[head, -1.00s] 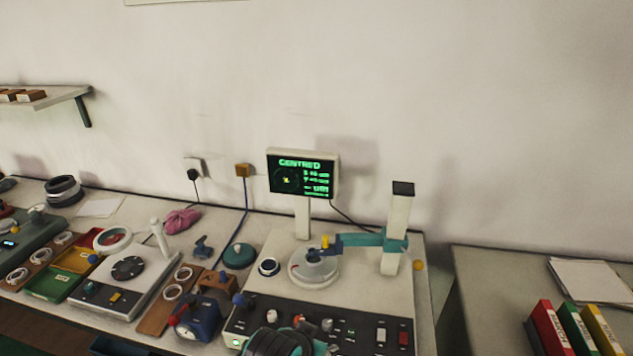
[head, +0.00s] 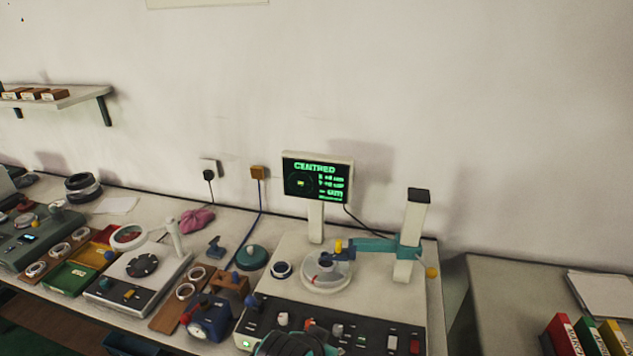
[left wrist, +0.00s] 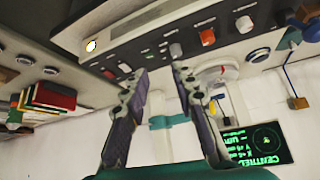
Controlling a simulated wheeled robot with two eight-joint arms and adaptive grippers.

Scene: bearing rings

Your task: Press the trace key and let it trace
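The measuring console (head: 360,308) has a dark panel with knobs and keys along its front; I cannot read which is the trace key. White (head: 391,342) and red (head: 414,345) keys sit at the panel's right end. The screen (head: 317,178) reads CENTRED. My right gripper is not visible.
A round light (left wrist: 90,46) glows on the console's front in the wrist view. A blue device (head: 209,318) and a ring board (head: 175,305) stand left of the console. Coloured binders (head: 590,336) stand on the right table. A gap separates the two tables.

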